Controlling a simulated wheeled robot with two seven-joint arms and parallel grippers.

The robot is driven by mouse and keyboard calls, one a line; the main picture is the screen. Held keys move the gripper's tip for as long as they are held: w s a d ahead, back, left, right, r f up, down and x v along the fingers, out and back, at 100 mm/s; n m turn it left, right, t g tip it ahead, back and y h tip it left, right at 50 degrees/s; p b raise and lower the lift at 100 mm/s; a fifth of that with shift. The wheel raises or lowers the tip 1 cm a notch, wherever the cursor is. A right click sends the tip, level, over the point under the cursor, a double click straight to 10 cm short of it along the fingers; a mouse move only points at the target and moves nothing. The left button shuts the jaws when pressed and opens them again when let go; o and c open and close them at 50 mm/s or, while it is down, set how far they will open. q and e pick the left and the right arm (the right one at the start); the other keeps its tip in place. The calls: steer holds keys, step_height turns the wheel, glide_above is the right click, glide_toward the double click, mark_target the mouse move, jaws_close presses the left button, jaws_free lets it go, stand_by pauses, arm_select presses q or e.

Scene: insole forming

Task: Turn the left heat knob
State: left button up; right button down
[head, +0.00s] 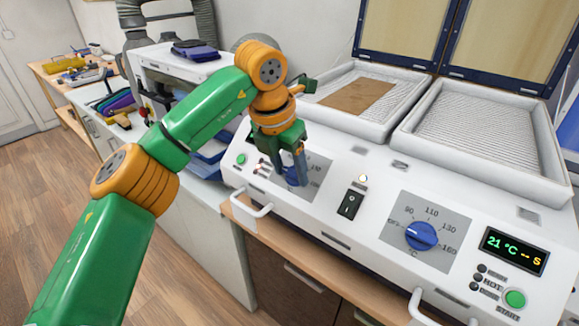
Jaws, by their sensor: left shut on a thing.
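The white forming machine (330,222) has two heat knobs on its sloped front panel. The left heat knob (292,178) is blue and sits on a grey dial plate; my gripper covers much of it. My left gripper (291,176) points down at this knob and is shut on it. The right heat knob (421,236) is blue, in full view, on a grey plate with temperature marks. My right gripper is not in view.
A black rocker switch (349,205) sits between the dials. A display (514,251) reads 21 °C. White handles (247,210) stick out at the front. Two ribbed trays lie behind the panel, the left one with a brown sheet (357,95). Raised lids stand behind.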

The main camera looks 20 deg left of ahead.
arm_select(q)
steer(key=shift+s+f, duration=0.1)
steer(key=shift+f, duration=0.1)
steer(key=o, duration=1.4)
steer(key=shift+c, duration=0.2)
steer(key=shift+r, duration=0.1)
steer(key=v, duration=0.7)
